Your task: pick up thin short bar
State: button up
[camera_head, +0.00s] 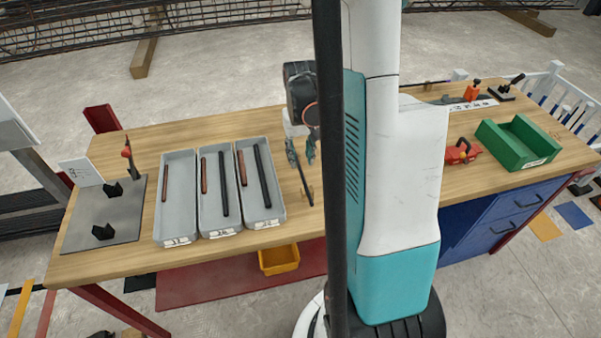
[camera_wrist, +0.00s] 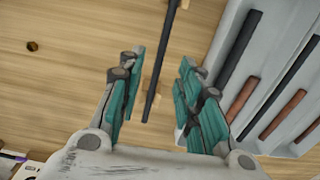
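A thin dark bar (camera_head: 304,186) lies on the wooden table beside the right grey tray. In the wrist view this dark bar (camera_wrist: 160,65) rests across small wooden blocks and runs between my fingers. My gripper (camera_head: 301,153) is above its far part, pointing down; in the wrist view my gripper (camera_wrist: 160,78) is open, with a gap on both sides of the bar. A thin short brown bar (camera_head: 165,183) lies alone in the left grey tray (camera_head: 176,216). I cannot tell which bar the task names.
The middle tray (camera_head: 216,218) and right tray (camera_head: 263,211) each hold a short brown bar and a longer black bar. A grey plate (camera_head: 117,222) with black fixtures lies at left. A green bin (camera_head: 517,148) and red tool (camera_head: 461,152) stand at right.

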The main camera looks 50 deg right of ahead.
aim_at(301, 170)
notch_tip(301, 170, down, 5)
jog(key=shift+r+b, duration=0.15)
jog(key=shift+b, duration=0.9)
jog(key=shift+c, duration=0.6)
grip_shut()
jog(key=shift+r, duration=0.2)
